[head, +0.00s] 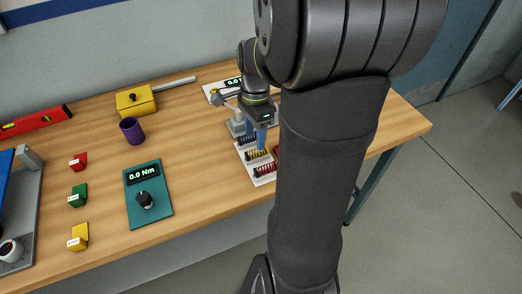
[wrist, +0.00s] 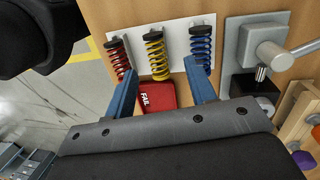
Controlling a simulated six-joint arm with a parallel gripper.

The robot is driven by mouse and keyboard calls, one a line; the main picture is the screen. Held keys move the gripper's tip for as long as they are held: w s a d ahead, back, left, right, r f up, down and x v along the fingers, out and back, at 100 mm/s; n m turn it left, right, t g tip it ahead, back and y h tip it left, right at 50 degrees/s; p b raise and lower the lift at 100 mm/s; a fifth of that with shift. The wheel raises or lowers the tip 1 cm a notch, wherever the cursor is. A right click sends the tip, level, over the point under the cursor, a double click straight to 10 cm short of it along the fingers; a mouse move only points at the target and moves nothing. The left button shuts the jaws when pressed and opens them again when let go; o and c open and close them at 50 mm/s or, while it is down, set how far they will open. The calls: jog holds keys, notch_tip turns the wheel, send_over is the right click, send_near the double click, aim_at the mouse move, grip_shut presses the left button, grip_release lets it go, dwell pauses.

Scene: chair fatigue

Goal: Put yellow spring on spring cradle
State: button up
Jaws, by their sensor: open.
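The yellow spring (wrist: 156,56) lies on a white board (wrist: 177,33) between a red spring (wrist: 117,58) and a blue spring (wrist: 200,45). It also shows in the head view (head: 258,154), just below my gripper. My gripper (wrist: 160,70) is open, its two blue fingers reaching toward the board. In the wrist view the yellow spring appears between the fingertips; I cannot tell whether they touch it. A grey fixture with a lever (wrist: 248,42) stands to the right of the board; I cannot tell whether it is the spring cradle.
A red block marked FAIL (wrist: 157,98) lies by the board. In the head view, a teal torque panel (head: 149,211), a purple cup (head: 132,130) and a yellow box (head: 136,101) stand to the left.

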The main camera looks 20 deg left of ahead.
jog(key=f, duration=0.4)
jog(key=shift+s+d+f, duration=0.35)
jog(key=shift+s+d, duration=0.05)
grip_shut()
jog(key=shift+r, duration=0.1)
jog(key=shift+r, duration=0.45)
jog(key=r, duration=0.2)
jog(key=d+r, duration=0.1)
jog(key=r, duration=0.1)
jog(key=shift+d, duration=0.15)
jog(key=d+r, duration=0.6)
jog(key=d, duration=0.4)
jog(key=w+d+f+n, duration=0.1)
jog(key=w+d+f, duration=0.1)
jog(key=w, duration=0.6)
jog(key=w+d+f+n, duration=0.2)
jog(key=w+d+f, duration=0.1)
jog(key=w, duration=0.6)
jog(key=w+d+f+n, duration=0.1)
jog(key=w+d+f, duration=0.2)
jog(key=w, duration=0.6)
jog(key=shift+d+f+n+h, duration=0.15)
jog(key=shift+f+n+h, duration=0.25)
jog(key=shift+f, duration=0.2)
